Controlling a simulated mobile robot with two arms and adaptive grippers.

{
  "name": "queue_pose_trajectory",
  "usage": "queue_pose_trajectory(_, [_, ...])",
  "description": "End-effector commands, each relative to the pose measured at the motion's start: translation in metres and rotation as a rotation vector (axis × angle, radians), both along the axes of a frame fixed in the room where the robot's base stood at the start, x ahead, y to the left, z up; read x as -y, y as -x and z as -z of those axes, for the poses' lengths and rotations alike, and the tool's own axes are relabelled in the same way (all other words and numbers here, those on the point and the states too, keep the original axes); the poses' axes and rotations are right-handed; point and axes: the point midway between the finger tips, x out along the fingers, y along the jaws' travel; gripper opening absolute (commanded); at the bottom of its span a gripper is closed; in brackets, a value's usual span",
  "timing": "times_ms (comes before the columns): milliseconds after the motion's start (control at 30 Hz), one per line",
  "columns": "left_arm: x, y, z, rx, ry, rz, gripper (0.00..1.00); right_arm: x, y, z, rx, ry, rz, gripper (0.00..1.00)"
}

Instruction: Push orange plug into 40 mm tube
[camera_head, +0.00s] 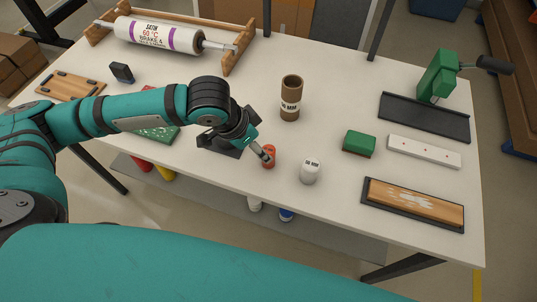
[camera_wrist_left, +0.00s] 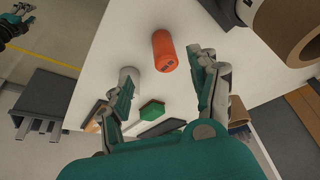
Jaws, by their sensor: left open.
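The orange plug (camera_head: 268,157) stands upright on the white table near its front edge. My left gripper (camera_head: 262,153) is right beside it, pointing down. In the left wrist view the gripper (camera_wrist_left: 164,72) is open, and the orange plug (camera_wrist_left: 164,48) shows between and beyond its fingertips, with no clear contact. A brown cardboard tube (camera_head: 291,98) with a white label stands upright behind the plug; its open end (camera_wrist_left: 287,25) shows at upper right in the wrist view. What seems to be my right gripper (camera_wrist_left: 18,22) shows small in that view's corner, its fingers unclear.
A white plug (camera_head: 310,171) stands right of the orange one. A green block (camera_head: 359,143), a white strip (camera_head: 424,151) and a wooden board (camera_head: 413,204) lie to the right. A dark stand (camera_head: 222,146) is under my left wrist. The table between plug and tube is clear.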

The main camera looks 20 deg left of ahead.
Motion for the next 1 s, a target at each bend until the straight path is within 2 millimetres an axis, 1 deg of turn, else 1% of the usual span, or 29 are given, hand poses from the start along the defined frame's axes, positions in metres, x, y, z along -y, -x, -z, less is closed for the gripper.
queue_pose_trajectory(100, [0.004,-0.005,0.012,0.0,0.0,0.0,0.62,0.0,0.0,-0.002,0.0,0.0,0.0,0.4])
queue_pose_trajectory(267, [0.005,-0.009,0.02,0.001,0.0,0.0,0.62,0.0,0.0,-0.004,0.0,0.0,0.0,0.4])
queue_pose_trajectory(333, [0.006,-0.013,0.026,-0.001,-0.001,0.001,0.62,0.0,0.0,-0.007,0.0,0.0,0.0,0.4])
queue_pose_trajectory(467, [0.009,-0.024,0.043,0.0,-0.001,0.0,0.62,0.0,0.0,-0.014,0.001,0.0,0.0,0.4])
queue_pose_trajectory(500, [0.011,-0.025,0.05,0.0,0.0,0.001,0.62,0.0,0.0,-0.013,0.001,0.0,0.0,0.4])
queue_pose_trajectory(600, [0.013,-0.028,0.059,0.0,0.0,0.001,0.62,0.0,0.0,-0.014,0.001,0.0,0.0,0.4])
queue_pose_trajectory(700, [0.014,-0.029,0.063,0.002,0.001,0.002,0.62,0.0,0.0,-0.014,0.001,0.0,0.0,0.4])
queue_pose_trajectory(867, [0.014,-0.029,0.063,0.002,0.001,0.002,0.62,0.0,-0.001,-0.014,0.001,0.0,0.0,0.4])
queue_pose_trajectory(933, [0.014,-0.029,0.063,0.002,0.001,0.002,0.55,0.0,-0.001,-0.014,0.002,0.0,0.0,0.4])
queue_pose_trajectory(1000, [0.014,-0.029,0.063,0.003,0.0,0.001,0.46,0.0,-0.001,-0.014,0.002,0.0,0.0,0.4])
